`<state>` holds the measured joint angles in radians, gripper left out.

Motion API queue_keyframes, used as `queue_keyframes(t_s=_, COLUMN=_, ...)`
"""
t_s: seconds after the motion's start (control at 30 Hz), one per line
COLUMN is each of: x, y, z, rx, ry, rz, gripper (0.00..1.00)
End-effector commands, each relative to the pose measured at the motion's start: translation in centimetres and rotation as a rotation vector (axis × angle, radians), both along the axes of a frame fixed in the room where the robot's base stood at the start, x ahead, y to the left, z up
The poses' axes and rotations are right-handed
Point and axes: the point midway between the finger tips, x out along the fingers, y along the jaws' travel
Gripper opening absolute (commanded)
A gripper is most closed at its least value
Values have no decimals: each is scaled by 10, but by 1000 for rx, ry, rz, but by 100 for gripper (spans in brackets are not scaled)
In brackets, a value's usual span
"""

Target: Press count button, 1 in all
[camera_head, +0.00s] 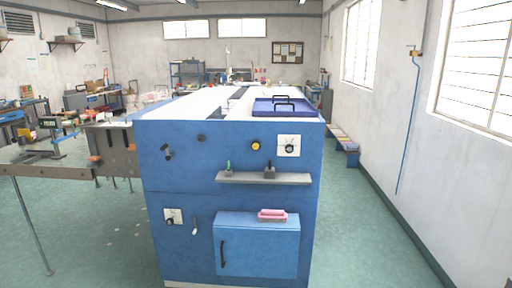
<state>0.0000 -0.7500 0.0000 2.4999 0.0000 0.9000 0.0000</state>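A large blue machine cabinet (170,260) stands straight ahead, its front panel facing me. A small round yellow button (255,145) sits on the upper part of that panel, right of the middle. A small dark round knob (201,138) is to its left. A white plate with a dark dial (289,147) is to its right. A second white plate with a dark knob (172,217) is at the lower left. No label is readable, so I cannot tell which is the count button. My gripper is not in view.
A grey shelf (240,178) with two small items juts from the panel. Below, a blue box (255,252) carries pink blocks (272,214). A purple tray (262,106) lies on top. A metal frame (30,168) stands left.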

Motion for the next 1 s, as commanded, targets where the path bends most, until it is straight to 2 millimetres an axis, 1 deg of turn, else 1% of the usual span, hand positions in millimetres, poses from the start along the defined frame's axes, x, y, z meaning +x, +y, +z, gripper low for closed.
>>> queue_keyframes(t_s=0.4, x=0, y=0, z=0, rx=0, ry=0, rz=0, gripper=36)
queue_keyframes(t_s=0.47, x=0, y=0, z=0, rx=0, ry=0, rz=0, gripper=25)
queue_keyframes(t_s=0.5, x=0, y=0, z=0, rx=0, ry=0, rz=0, gripper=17)
queue_keyframes(t_s=0.6, x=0, y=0, z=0, rx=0, ry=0, rz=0, gripper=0)
queue_keyframes(t_s=1.0, x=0, y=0, z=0, rx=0, ry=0, rz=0, gripper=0)
